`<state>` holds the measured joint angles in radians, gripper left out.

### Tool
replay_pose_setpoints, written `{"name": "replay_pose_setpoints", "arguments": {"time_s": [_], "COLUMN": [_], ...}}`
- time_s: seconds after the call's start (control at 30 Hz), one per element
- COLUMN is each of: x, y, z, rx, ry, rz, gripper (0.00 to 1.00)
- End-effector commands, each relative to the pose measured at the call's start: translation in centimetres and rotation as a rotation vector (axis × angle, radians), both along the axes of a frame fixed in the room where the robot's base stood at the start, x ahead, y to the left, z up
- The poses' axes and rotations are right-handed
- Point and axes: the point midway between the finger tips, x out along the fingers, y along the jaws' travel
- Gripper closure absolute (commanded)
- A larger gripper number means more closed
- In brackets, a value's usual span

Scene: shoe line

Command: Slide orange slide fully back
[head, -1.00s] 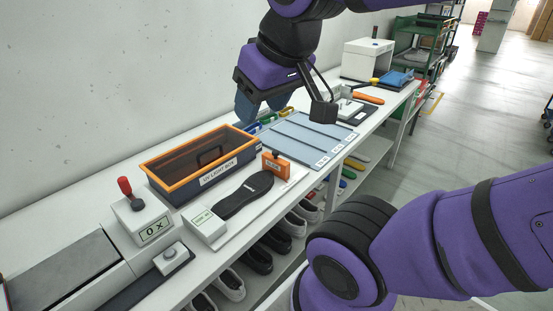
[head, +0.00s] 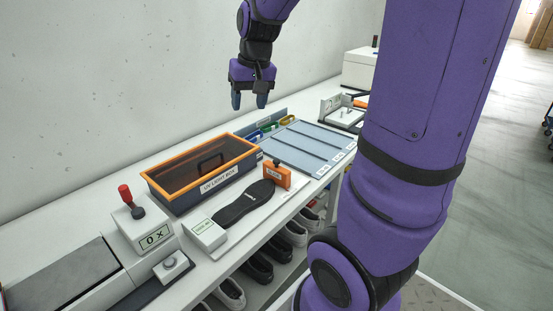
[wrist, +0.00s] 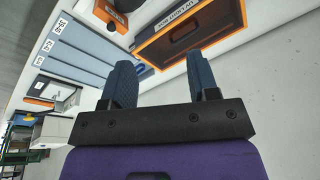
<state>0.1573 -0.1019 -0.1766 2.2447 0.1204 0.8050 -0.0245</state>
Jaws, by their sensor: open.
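The orange slide (head: 277,176) is a small upright orange block with a label, at the right end of a white gauge base (head: 290,203). A black shoe sole (head: 243,204) lies on the base between the slide and a small display block (head: 205,231); its end is close to the slide, contact unclear. In the wrist view the orange slide (wrist: 110,15) is at the top, partly cut off. My gripper (head: 249,101) is open and empty, fingers pointing down, high above the back of the bench behind the slide. Both fingers show in the wrist view (wrist: 160,64).
An orange-rimmed UV light box (head: 202,177) stands behind the sole, close to the slide. A blue-grey lane tray (head: 300,147) lies to the right. A red-knobbed lever box (head: 141,224) is at left. Shoes fill the shelf below. Air above the bench is clear.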

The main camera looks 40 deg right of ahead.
Motion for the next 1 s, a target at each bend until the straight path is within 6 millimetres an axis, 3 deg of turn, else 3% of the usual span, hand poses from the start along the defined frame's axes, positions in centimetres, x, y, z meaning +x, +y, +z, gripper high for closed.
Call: {"name": "replay_pose_setpoints", "arguments": {"time_s": [0.3, 0.6, 0.8, 1.0], "x": [5.1, 7.0, 7.2, 7.2], "y": [-7.9, -14.6, -16.5, -16.6], "z": [-7.4, -14.7, -16.8, -18.3], "rx": [0.016, 0.007, 0.000, 0.001], "ry": [0.112, 0.199, 0.222, 0.225], "rz": [-0.163, -0.288, -0.319, -0.322], "gripper": [0.45, 0.45, 0.45, 0.45]}}
